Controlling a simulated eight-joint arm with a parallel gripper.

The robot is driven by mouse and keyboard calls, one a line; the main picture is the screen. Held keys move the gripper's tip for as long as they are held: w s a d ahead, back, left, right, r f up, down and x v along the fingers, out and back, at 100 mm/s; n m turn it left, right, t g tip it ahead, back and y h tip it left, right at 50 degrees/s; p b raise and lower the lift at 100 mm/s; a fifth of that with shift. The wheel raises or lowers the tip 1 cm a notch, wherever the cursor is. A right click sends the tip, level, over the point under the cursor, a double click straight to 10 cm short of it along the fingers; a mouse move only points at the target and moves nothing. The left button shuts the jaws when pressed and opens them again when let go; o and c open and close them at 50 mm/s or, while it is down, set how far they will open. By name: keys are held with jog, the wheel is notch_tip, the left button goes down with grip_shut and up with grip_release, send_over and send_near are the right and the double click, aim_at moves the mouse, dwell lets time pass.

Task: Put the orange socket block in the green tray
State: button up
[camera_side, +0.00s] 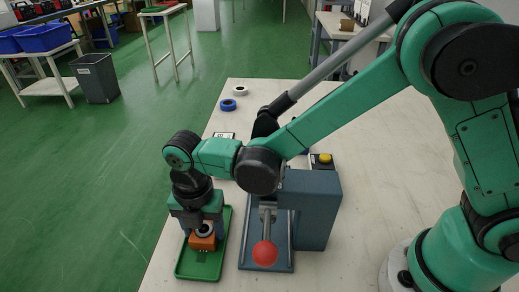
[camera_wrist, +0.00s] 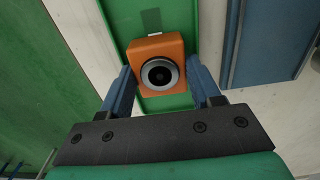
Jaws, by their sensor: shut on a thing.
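The orange socket block (camera_side: 203,242) has a round silver and black socket on its face. It also shows in the wrist view (camera_wrist: 157,48), between the two blue fingers. My gripper (camera_side: 203,232) is shut on the block. The green tray (camera_side: 203,269) lies on the table directly beneath the block, and its surface fills the background behind the block in the wrist view (camera_wrist: 165,104). I cannot tell whether the block touches the tray floor or is held just above it.
A blue-grey machine (camera_side: 318,208) with a red ball lever (camera_side: 265,253) stands right of the tray. A yellow button box (camera_side: 322,161) is behind it. A blue tape roll (camera_side: 228,105) and a white one (camera_side: 240,90) lie farther back. The table's left edge is close to the tray.

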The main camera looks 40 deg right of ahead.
aim_at(204, 229)
jog(key=o, duration=1.3)
jog(key=shift+f, duration=0.1)
notch_tip(204, 229, up, 12)
